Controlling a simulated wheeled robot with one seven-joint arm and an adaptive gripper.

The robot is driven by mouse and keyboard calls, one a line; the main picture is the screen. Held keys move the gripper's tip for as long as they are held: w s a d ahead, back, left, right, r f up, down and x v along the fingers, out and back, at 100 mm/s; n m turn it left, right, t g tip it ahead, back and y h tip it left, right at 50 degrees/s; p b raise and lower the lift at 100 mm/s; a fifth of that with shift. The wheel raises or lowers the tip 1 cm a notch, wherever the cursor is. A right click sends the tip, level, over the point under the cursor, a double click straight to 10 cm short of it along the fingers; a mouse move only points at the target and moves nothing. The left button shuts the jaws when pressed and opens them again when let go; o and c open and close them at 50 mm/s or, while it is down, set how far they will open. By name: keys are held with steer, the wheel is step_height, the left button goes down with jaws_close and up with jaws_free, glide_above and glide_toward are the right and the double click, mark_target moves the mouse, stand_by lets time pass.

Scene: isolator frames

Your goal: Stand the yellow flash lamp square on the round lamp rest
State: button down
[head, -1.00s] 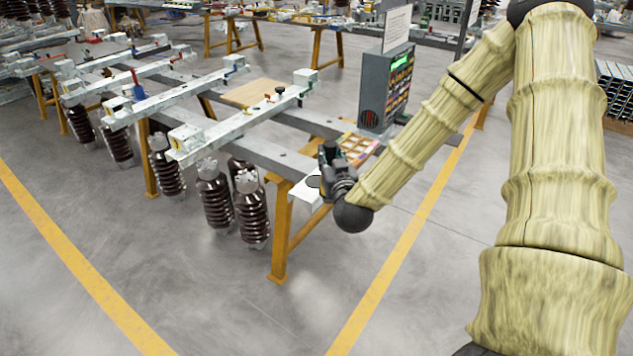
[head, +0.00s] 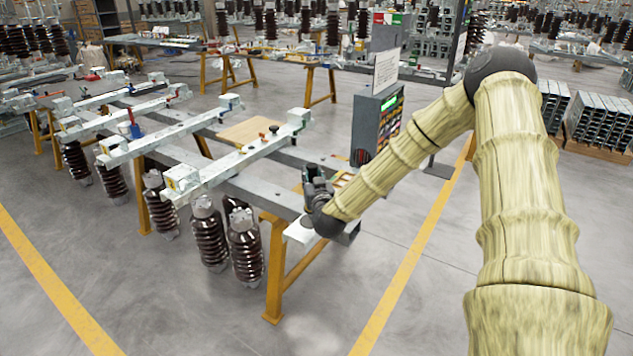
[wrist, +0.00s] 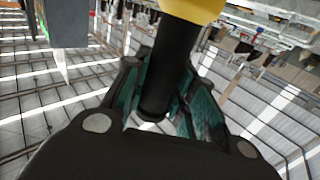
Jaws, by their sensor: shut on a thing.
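The yellow flash lamp (wrist: 195,9) shows in the wrist view with a yellow head at the top edge and a black handle. My gripper (wrist: 165,100) is shut on the handle between its teal finger pads. In the head view my gripper (head: 316,182) is over the near right end of the bench, by a white plate (head: 297,234). I cannot make out the lamp there. The round lamp rest cannot be made out for sure; my wrist covers part of the white plate. Whether the lamp touches anything is hidden.
A grey box with a green display (head: 376,122) stands behind my gripper, with a sign above it. A long metal bar (head: 235,160) and a wooden board (head: 250,130) lie to the left. Brown ribbed insulators (head: 245,250) stand below. The floor in front is clear.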

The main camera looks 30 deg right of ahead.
steer(key=shift+x, duration=1.25)
steer(key=shift+a+f+p, duration=0.15)
steer(key=shift+f+p, duration=0.45)
steer(key=shift+f, duration=1.15)
steer(key=c, duration=1.2)
jaws_free()
steer(key=shift+f, duration=0.15)
steer(key=shift+o, duration=0.2)
